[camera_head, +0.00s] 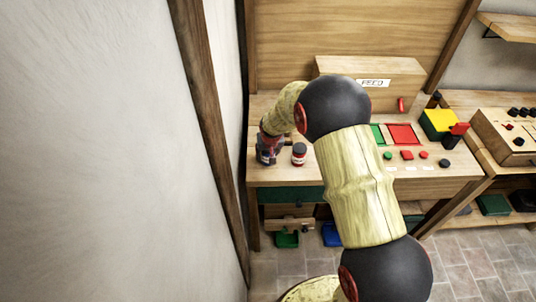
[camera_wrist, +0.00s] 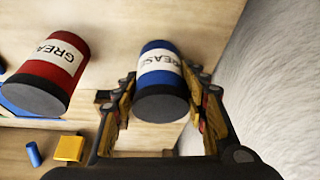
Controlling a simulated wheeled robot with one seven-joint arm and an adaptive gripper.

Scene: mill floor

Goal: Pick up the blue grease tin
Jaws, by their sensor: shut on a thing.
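The blue grease tin (camera_wrist: 158,52) has a white label lettered GREASE and a dark end. In the wrist view it sits between the two fingers of my gripper (camera_wrist: 163,101), which is shut on it. In the head view my gripper (camera_head: 268,150) is at the left end of the workbench, and the tin there is mostly hidden by the fingers. I cannot tell whether the tin is clear of the bench top. A red grease tin (camera_wrist: 47,68) with a white label is to the left in the wrist view, apart from my gripper; it also stands upright in the head view (camera_head: 299,154).
The wooden workbench (camera_head: 350,174) carries a FEED box (camera_head: 405,72), red and green panels and several buttons. A pale wall (camera_head: 125,150) rises close on the left. A yellow piece (camera_wrist: 69,149) lies below the red tin.

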